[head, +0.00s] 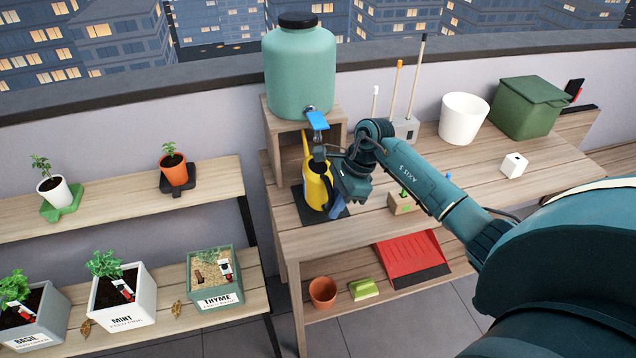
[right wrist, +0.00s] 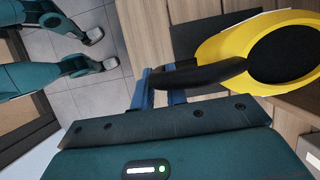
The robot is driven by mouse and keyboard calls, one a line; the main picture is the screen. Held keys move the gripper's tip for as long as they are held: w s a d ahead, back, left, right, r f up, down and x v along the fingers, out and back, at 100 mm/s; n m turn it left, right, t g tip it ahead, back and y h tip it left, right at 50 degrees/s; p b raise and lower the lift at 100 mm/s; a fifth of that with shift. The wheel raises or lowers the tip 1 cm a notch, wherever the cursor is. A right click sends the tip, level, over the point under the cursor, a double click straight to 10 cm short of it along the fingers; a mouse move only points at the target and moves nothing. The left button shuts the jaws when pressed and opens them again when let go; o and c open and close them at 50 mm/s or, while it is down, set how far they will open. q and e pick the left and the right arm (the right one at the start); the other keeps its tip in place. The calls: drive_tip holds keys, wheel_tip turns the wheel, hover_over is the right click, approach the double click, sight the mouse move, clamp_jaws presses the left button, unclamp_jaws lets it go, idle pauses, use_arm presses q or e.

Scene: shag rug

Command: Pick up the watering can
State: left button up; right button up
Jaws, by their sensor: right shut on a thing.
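The yellow watering can (head: 315,186) stands upright on a dark mat (head: 298,205) at the left end of the wooden bench. Its spout points up below the blue tap of the green water tank (head: 300,70). My right gripper (head: 336,203) reaches it from the right and partly covers it. In the right wrist view, the blue fingers of my right gripper (right wrist: 165,84) are shut on the can's black handle (right wrist: 205,75). The can's yellow rim (right wrist: 215,50) and dark opening show there too. I see no left gripper.
A small wooden block (head: 401,203) with green sits right of the can, under my forearm. A white pot (head: 463,118), a green bin (head: 528,106) and a white box (head: 513,165) stand farther right. Plant shelves (head: 120,199) are on the left, across a gap.

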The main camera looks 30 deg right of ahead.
clamp_jaws()
use_arm(q)
drive_tip(key=shift+s, duration=0.1)
use_arm(e)
drive_tip(key=shift+s, duration=0.1)
idle(0.6)
drive_tip(key=shift+r, duration=0.1)
use_arm(q)
drive_tip(key=shift+f, duration=0.1)
use_arm(e)
drive_tip(key=shift+r, duration=0.1)
